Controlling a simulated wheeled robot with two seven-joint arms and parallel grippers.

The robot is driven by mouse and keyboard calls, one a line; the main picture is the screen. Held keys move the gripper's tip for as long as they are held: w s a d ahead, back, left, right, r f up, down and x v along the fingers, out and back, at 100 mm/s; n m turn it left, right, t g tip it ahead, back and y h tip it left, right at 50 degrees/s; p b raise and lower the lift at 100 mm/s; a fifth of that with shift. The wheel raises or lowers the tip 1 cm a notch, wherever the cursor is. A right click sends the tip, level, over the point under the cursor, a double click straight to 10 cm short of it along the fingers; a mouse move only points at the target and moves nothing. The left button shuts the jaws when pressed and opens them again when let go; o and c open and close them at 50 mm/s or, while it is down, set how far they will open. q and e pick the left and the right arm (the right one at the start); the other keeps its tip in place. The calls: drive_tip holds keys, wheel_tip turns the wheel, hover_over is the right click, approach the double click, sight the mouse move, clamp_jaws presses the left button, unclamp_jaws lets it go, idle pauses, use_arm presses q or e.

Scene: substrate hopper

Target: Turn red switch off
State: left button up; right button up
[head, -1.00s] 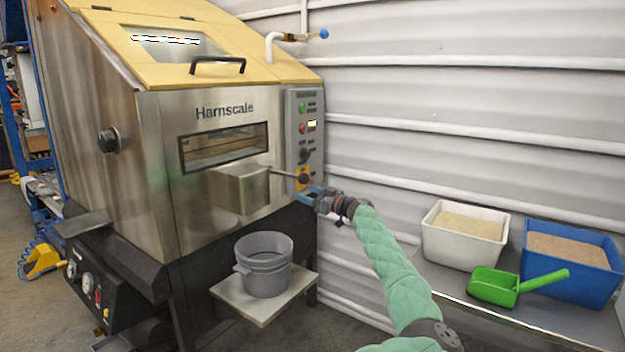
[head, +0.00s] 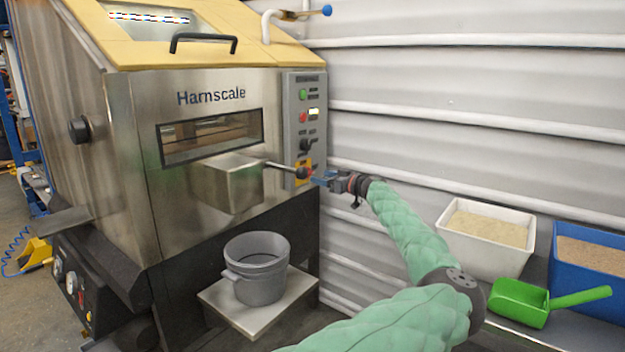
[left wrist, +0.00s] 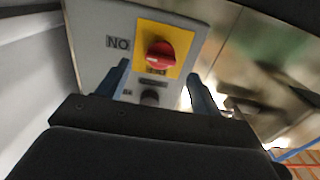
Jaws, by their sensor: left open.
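The red switch (left wrist: 161,55) is a rotary knob on a yellow plate (left wrist: 177,33) in the left wrist view. In the head view the yellow plate (head: 307,163) is at the foot of the grey control panel (head: 291,130), and the switch is mostly hidden by a lever's black knob. An upside-down ON label (left wrist: 118,43) is beside the plate. My left gripper (head: 318,180) is at the panel's lower right. In the left wrist view my left gripper's blue fingers (left wrist: 158,82) are apart and empty, with the switch ahead between them. I cannot tell any contact.
A lever with a black knob (head: 302,173) sticks out close to the gripper. A grey bucket (head: 257,268) stands on a shelf below. A white tub (head: 488,262), a blue tub (head: 590,298) and a green scoop (head: 522,303) are at the right. A corrugated wall is behind.

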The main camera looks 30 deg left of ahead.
sight(311, 173)
use_arm(q)
drive_tip(key=shift+w+a+b, duration=0.15)
drive_tip(key=shift+a+b, duration=0.45)
drive_tip(key=shift+a, duration=2.05)
drive_tip(key=shift+r, duration=0.1)
drive_tip(key=c, duration=1)
